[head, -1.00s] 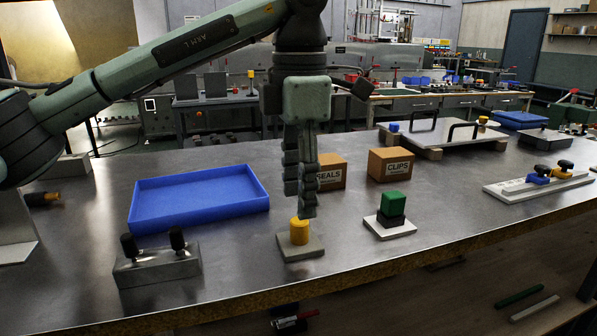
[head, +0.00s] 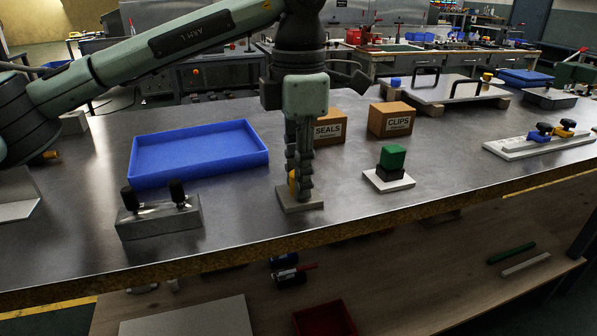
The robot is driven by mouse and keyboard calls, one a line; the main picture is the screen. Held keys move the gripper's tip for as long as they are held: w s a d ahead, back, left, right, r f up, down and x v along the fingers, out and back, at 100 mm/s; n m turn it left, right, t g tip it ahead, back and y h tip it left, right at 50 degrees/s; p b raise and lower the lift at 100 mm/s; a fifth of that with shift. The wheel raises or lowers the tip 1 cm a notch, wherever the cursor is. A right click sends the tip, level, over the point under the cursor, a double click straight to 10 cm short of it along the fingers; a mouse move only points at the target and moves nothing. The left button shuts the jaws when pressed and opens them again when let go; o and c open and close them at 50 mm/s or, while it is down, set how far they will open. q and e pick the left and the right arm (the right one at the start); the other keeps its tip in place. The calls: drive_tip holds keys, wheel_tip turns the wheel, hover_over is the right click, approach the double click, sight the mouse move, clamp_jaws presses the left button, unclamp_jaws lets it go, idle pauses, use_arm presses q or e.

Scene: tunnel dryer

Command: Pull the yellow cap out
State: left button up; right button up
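The yellow cap (head: 293,183) is on a small grey block (head: 299,204) near the front edge of the bench. It is mostly hidden behind the fingers of my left gripper (head: 299,193), and only a yellow strip shows. My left gripper points straight down, with its fingertips at the height of the cap, close over the block. The view does not show whether the fingers grip the cap or stand open around it. My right gripper is not in view.
A metal block with two black knobs (head: 160,218) and an empty blue tray (head: 147,181) are to the left. Cardboard boxes marked SEALS (head: 329,128) and CLIPS (head: 391,121) stand behind. A green block (head: 393,157) on a white plate is to the right.

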use_arm(q)
drive_tip(key=shift+c, duration=1.2)
drive_tip(key=o, duration=0.4)
clamp_jaws()
drive_tip(key=shift+r+p, duration=0.4)
drive_tip(key=shift+r, duration=0.35)
drive_tip(key=shift+r+p, duration=0.6)
drive_tip(key=shift+r, duration=0.45)
drive_tip(key=shift+r+p, duration=0.75)
drive_tip(key=shift+r, duration=1.2)
